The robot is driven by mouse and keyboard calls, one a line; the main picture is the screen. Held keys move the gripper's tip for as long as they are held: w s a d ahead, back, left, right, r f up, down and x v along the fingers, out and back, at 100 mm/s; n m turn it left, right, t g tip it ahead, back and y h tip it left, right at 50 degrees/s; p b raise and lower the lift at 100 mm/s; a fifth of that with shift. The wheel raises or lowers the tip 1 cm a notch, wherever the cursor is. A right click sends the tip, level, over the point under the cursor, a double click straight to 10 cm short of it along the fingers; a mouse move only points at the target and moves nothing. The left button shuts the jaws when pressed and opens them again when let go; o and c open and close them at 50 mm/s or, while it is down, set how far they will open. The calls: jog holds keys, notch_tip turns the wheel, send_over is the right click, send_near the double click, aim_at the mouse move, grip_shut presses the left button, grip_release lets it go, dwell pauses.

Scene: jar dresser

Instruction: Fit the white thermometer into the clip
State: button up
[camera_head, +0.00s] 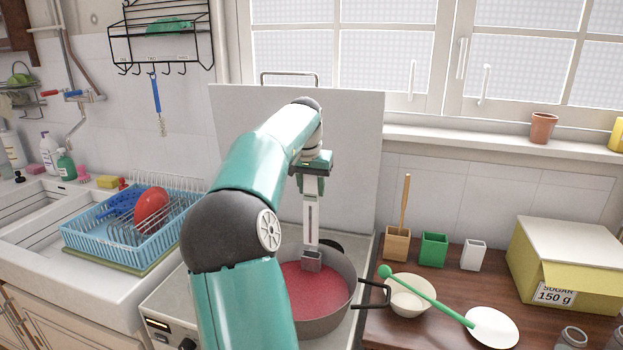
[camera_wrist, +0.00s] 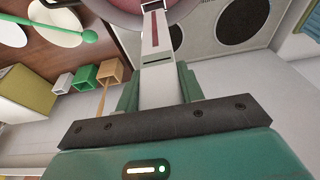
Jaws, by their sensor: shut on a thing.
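The white thermometer (camera_head: 312,205), with a dark reddish stripe down its face, hangs upright from my gripper (camera_head: 314,170). My gripper is shut on its upper end. The wrist view shows the thermometer (camera_wrist: 157,48) between the teal fingers (camera_wrist: 159,85). A small grey clip (camera_head: 312,262) is at the back inner side of the pot (camera_head: 325,322), above red contents. The thermometer's lower end meets the clip in the picture; I cannot tell whether it is inside or just above it. In the wrist view the dark-edged clip (camera_wrist: 153,6) is at the thermometer's far end.
The pot stands on the stove, its handle (camera_head: 374,292) pointing right. A white panel (camera_head: 255,140) stands behind. Right are a bowl (camera_head: 410,298), green spoon (camera_head: 440,307), small square holders (camera_head: 433,250) and a sugar box (camera_head: 570,265). A blue dish rack (camera_head: 100,240) is left.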

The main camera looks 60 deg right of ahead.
aim_at(312, 220)
notch_tip(312, 220, down, 3)
jog(key=shift+r, duration=0.1)
jog(key=shift+d+f, duration=0.1)
jog(key=shift+f, duration=3.75)
dwell(1.4)
jog(key=o, duration=1.3)
jog(key=v, duration=1.3)
jog(key=shift+w+r, duration=0.1)
jog(key=shift+r, duration=0.3)
